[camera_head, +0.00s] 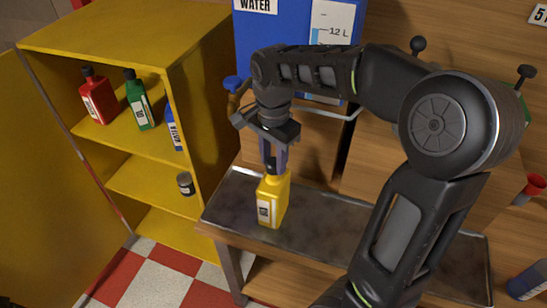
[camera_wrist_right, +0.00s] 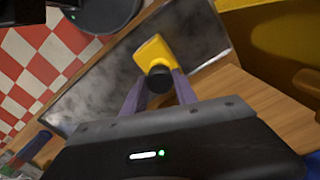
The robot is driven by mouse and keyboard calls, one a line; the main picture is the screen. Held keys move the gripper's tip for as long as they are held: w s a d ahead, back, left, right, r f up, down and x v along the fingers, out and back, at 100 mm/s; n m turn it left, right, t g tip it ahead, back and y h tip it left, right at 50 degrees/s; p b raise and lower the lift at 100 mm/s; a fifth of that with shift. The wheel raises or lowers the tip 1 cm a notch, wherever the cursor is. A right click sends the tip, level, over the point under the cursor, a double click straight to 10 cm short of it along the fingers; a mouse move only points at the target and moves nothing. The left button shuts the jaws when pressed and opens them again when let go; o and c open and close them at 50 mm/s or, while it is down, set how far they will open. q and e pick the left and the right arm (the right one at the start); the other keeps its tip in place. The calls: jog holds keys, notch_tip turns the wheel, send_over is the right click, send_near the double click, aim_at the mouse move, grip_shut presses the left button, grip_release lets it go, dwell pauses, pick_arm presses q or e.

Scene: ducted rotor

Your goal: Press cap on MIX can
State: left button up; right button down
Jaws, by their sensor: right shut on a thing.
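The yellow can (camera_head: 272,203) stands upright on the metal-topped bench, a pale label on its front; its lettering is too small to read. The yellow can also shows in the right wrist view (camera_wrist_right: 153,52). A round black cap (camera_wrist_right: 160,80) is at the can's mouth, between my right gripper's fingers. My right gripper (camera_head: 273,163) points down over the can's top and is shut on the cap. I cannot tell how far the cap sits on the neck. My left gripper is not in view.
A yellow cabinet (camera_head: 110,38) at left holds a red bottle (camera_head: 99,97), a green bottle (camera_head: 139,100), a blue bottle (camera_head: 173,128) and a small dark jar (camera_head: 186,183). A blue water tank (camera_head: 268,42) stands behind. The metal bench top (camera_head: 322,238) is clear right of the can.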

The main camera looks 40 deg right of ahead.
jog(key=c, duration=0.9)
grip_release()
jog(key=shift+o, duration=0.3)
jog(key=o, duration=0.4)
jog(key=shift+r+p, duration=2.1)
jog(key=shift+r, duration=0.5)
jog(key=shift+r+p, duration=0.35)
jog(key=shift+r, duration=0.6)
